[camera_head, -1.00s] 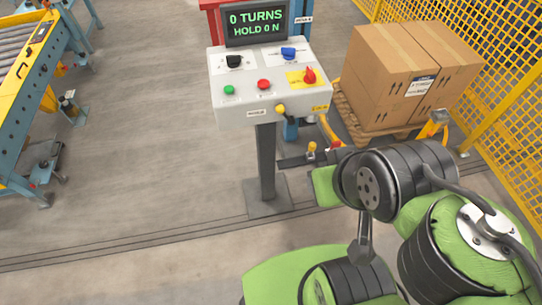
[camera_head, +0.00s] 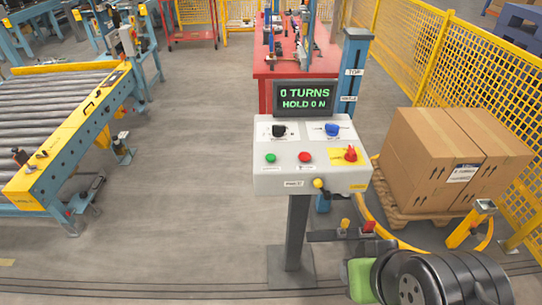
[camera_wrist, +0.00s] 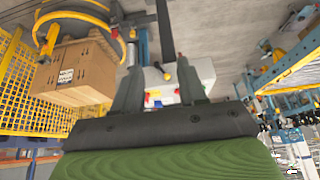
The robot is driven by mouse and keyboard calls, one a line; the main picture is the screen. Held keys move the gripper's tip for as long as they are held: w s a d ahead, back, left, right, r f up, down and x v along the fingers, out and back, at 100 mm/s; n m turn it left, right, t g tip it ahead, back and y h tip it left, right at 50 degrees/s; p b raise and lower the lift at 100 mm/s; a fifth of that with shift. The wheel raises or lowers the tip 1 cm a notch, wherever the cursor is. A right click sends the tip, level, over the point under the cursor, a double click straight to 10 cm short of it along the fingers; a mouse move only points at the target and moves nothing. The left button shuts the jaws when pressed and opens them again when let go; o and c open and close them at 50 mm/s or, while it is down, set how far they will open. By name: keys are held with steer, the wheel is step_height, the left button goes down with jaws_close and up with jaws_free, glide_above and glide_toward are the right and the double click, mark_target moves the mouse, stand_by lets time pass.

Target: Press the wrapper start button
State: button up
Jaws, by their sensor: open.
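The wrapper control panel (camera_head: 262,180) is a pale box on a dark post, with a screen (camera_head: 305,96) reading "0 TURNS HOLD 0 N". A green button (camera_head: 271,158), probably the start button, is at the left of its lower row; its label is too small to read. A red button (camera_head: 305,157) is beside it, and a red switch (camera_head: 351,154) on a yellow plate is further right. In the wrist view the panel (camera_wrist: 202,72) appears upside down beyond my gripper (camera_wrist: 158,63), whose fingers are apart and empty.
Boxes (camera_head: 425,160) sit on a pallet (camera_head: 393,213) right of the panel, beside yellow mesh fencing (camera_head: 460,62). A roller conveyor (camera_head: 60,165) stands at the left and a red table (camera_head: 290,65) behind the panel. The floor between conveyor and panel is clear.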

jaws_close()
stand_by(1.1)
stand_by(0.6)
